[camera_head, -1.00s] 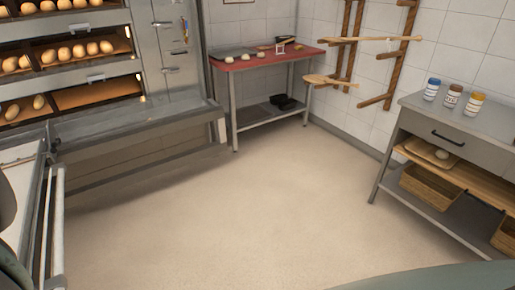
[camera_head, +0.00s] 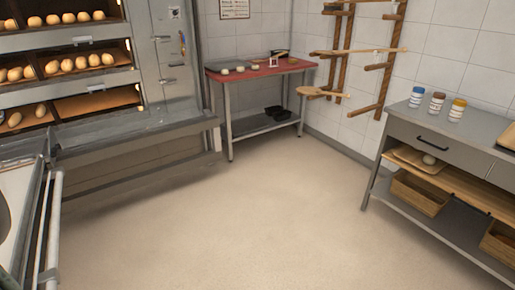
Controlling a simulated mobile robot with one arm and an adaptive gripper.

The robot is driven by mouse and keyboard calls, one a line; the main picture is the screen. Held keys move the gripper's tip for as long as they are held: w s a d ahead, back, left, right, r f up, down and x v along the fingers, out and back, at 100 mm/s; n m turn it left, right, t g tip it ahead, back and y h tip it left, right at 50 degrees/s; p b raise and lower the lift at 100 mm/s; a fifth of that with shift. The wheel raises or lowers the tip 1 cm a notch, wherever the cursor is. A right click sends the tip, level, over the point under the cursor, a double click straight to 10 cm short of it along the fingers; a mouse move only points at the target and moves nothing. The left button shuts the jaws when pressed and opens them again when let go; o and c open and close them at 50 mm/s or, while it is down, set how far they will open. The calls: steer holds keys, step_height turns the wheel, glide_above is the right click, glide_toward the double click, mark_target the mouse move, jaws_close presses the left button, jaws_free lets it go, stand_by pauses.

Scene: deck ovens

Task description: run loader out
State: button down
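The loader (camera_head: 25,205) appears at the left edge, a pale flat bed with a metal side rail (camera_head: 52,235). It stands in front of the deck oven (camera_head: 110,110), and only part of it is in view. The oven has several open decks lit inside. Loaves (camera_head: 78,63) lie on the upper decks, and two loaves (camera_head: 28,117) lie at the left of the lowest visible deck. The right part of that deck (camera_head: 97,103) is bare. My gripper is not in view.
A red-topped table (camera_head: 262,72) with dough pieces stands at the back. Wooden peels (camera_head: 357,53) hang on a wall rack. A grey counter (camera_head: 462,130) with several jars (camera_head: 437,102) and baskets stands at the right. The middle floor (camera_head: 230,220) is clear.

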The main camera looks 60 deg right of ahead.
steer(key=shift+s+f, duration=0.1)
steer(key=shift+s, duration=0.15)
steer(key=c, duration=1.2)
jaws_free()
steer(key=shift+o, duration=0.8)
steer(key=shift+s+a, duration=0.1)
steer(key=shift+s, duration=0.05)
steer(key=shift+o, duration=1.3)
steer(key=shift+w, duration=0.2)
